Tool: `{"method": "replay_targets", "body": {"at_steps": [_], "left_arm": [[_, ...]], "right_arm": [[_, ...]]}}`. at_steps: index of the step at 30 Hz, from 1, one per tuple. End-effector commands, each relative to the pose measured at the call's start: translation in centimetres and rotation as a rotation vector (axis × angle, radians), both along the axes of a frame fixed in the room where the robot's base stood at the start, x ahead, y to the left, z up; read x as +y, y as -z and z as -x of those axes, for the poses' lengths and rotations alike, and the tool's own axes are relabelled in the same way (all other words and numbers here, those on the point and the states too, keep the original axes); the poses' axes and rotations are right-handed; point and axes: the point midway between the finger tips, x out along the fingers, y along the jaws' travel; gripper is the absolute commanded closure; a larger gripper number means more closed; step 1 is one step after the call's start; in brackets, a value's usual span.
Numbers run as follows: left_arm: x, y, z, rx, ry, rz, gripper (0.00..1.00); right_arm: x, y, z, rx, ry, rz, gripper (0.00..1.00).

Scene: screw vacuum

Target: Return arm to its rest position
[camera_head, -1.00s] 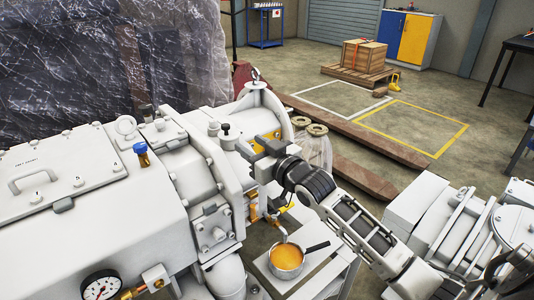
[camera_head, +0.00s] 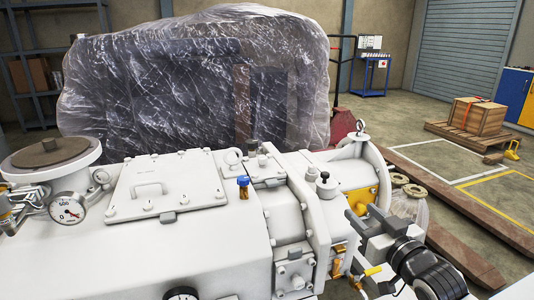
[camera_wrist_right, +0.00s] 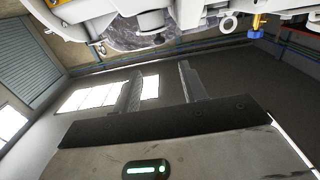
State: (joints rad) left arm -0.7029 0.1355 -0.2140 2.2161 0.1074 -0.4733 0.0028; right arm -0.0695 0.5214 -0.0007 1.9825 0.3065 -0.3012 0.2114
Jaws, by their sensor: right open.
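My right gripper (camera_head: 353,240) is at the lower right of the head view, beside the right end of the big white vacuum pump (camera_head: 235,240). It also shows in the wrist view (camera_wrist_right: 161,68), where its two fingers stand apart with nothing between them. My dark right wrist (camera_head: 428,272) runs off the lower right edge. The head view does not tell whether the fingers touch the pump. My left gripper is not in view.
A blue-capped fitting (camera_head: 243,187) stands on the pump, and a yellow-handled valve (camera_head: 373,270) is just below my right gripper. Wooden beams (camera_head: 455,215) lie to the right. A plastic-wrapped machine (camera_head: 195,85) stands behind. Open floor (camera_head: 445,157) is at the right.

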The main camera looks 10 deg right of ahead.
Motion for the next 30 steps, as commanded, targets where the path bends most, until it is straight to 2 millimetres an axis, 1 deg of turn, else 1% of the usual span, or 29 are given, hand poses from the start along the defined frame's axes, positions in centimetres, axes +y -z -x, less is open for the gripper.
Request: {"method": "replay_targets", "body": {"at_steps": [2, 5, 6, 8, 9, 11, 12, 15, 18, 21, 30], "left_arm": [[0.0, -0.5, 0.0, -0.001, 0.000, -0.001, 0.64], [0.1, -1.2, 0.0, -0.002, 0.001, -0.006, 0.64], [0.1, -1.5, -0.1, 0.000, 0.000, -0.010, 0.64], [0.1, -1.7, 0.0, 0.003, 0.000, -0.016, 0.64], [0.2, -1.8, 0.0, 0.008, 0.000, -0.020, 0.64], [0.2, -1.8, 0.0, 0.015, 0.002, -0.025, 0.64], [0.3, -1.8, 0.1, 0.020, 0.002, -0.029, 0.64], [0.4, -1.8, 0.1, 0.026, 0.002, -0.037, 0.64], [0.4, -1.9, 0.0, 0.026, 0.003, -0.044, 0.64], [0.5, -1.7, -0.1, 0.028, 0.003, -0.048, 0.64], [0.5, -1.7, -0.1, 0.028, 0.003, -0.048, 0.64]], "right_arm": [[1.0, 1.5, 0.9, 0.040, -0.008, -0.003, 0.57], [3.4, 5.1, 3.4, 0.134, -0.029, -0.003, 0.57], [4.7, 6.8, 4.9, 0.183, -0.039, -0.002, 0.57], [6.8, 9.3, 7.5, 0.259, -0.056, -0.002, 0.57], [8.1, 10.7, 9.3, 0.310, -0.066, -0.003, 0.57], [10.0, 12.5, 12.1, 0.381, -0.081, -0.004, 0.57], [11.2, 13.5, 13.9, 0.423, -0.090, -0.004, 0.57], [13.6, 15.1, 17.8, 0.513, -0.108, -0.007, 0.57], [15.1, 15.9, 20.3, 0.569, -0.119, -0.008, 0.57], [15.7, 16.2, 21.3, 0.591, -0.124, -0.009, 0.57], [15.7, 16.2, 21.3, 0.591, -0.124, -0.009, 0.57]]}}
